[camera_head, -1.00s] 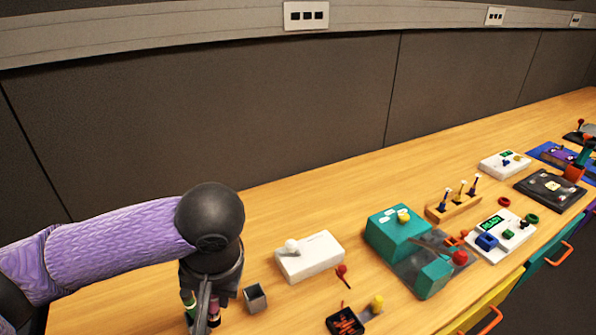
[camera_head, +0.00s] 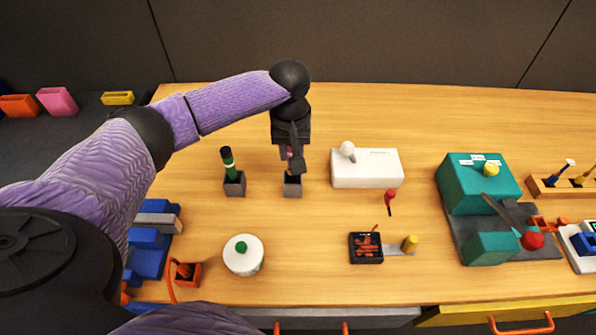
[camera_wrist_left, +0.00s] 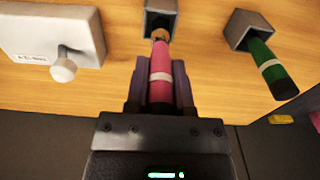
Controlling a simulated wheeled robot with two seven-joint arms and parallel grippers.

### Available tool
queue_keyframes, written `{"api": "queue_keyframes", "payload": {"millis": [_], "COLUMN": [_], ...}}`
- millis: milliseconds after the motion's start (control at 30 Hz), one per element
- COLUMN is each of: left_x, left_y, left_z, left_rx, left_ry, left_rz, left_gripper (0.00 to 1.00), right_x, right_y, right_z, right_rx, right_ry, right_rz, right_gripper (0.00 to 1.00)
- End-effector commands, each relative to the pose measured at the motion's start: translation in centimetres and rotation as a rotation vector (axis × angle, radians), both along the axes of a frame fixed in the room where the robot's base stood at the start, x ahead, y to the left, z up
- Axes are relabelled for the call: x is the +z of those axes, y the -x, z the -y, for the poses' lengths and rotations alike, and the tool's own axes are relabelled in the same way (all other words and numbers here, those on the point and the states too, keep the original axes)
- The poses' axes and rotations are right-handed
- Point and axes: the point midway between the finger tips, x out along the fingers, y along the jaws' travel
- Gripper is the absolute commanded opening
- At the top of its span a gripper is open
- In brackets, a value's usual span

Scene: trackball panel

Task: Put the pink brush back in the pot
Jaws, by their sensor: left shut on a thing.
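My left gripper (camera_head: 296,161) is shut on the pink brush (camera_wrist_left: 161,83), which also shows as a small pink patch in the head view (camera_head: 286,153). The brush has a pale band, and its brown tip points at the small grey square pot (camera_wrist_left: 161,18). In the head view this pot (camera_head: 292,189) stands directly below the gripper. The tip overlaps the pot's mouth in the wrist view; I cannot tell whether it is inside. My right gripper is not in view.
A second grey pot (camera_head: 235,189) to the left holds a green brush (camera_head: 229,162). A white box with a knob (camera_head: 366,169) stands close on the right. A round white container (camera_head: 243,256) is nearer the front. The table behind the pots is clear.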

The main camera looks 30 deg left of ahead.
Motion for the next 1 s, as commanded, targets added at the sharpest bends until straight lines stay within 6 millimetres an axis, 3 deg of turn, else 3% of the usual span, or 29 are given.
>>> {"api": "queue_keyframes", "payload": {"millis": [33, 133, 500, 533, 700, 1000], "left_x": [-1.8, -3.4, -3.7, -3.7, -3.7, -3.4], "left_y": [0.1, 0.1, 0.0, 0.0, 0.0, 0.0], "left_z": [0.0, 0.1, 0.1, 0.1, 0.1, 0.1], "left_rx": [-0.001, -0.001, -0.002, -0.002, -0.002, -0.003], "left_ry": [0.0, 0.0, 0.0, 0.0, 0.0, -0.001], "left_rz": [-0.005, -0.004, -0.001, -0.001, -0.001, -0.001], "left_gripper": [0.0, 0.0, 0.0, 0.32, 0.65, 0.65], "right_x": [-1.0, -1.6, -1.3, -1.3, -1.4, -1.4], "right_y": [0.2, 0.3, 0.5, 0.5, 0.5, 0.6], "right_z": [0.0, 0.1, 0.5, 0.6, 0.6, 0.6], "right_rx": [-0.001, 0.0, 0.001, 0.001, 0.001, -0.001], "right_ry": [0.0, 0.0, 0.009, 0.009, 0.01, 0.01], "right_rz": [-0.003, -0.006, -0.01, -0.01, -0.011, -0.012], "right_gripper": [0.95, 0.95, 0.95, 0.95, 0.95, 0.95]}}
